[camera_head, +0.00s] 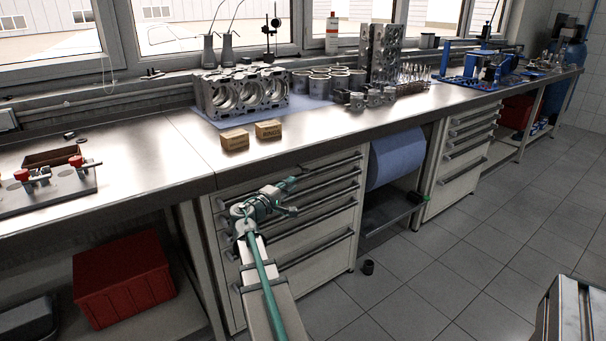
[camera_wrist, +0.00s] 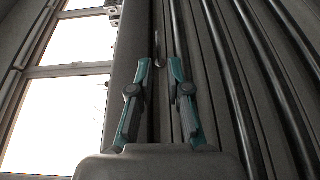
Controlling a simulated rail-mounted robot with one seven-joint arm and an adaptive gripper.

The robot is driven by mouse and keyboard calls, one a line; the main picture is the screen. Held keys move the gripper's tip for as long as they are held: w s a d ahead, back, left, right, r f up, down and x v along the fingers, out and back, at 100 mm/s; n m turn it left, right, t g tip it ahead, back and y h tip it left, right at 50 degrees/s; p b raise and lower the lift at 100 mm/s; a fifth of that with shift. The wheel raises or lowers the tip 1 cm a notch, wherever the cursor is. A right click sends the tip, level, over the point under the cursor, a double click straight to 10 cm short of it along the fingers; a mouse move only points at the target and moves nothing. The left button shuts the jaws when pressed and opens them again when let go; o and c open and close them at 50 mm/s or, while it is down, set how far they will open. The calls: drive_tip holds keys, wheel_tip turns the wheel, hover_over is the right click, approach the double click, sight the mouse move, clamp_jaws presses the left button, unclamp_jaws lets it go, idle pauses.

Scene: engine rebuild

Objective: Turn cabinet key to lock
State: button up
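The grey drawer cabinet (camera_head: 328,263) stands under the workbench, with several long horizontal handles across its front. My gripper (camera_head: 292,181) is in front of its upper drawers, close under the bench edge. In the wrist view my gripper (camera_wrist: 160,63) has its two teal fingers apart, with a clear gap between them. A small, thin, pale piece (camera_wrist: 157,50) shows near the gap, just beyond the fingertips; it may be the key, but it is too small to be sure. Contact with it cannot be told. The drawer handles run alongside the right finger.
The bench edge (camera_head: 290,142) overhangs the cabinet. Two small boxes (camera_head: 268,129) and an engine block (camera_head: 240,93) stand on the bench above. A blue roll (camera_head: 396,160) hangs to the right. A red crate (camera_head: 122,282) is at lower left. The floor in front is mostly clear.

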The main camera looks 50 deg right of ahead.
sight(306, 170)
drive_tip(key=d, duration=0.7)
drive_tip(key=w+d, duration=0.1)
drive_tip(key=d, duration=0.2)
drive_tip(key=shift+w+d+r, duration=0.1)
drive_tip(key=shift+d, duration=0.25)
clamp_jaws()
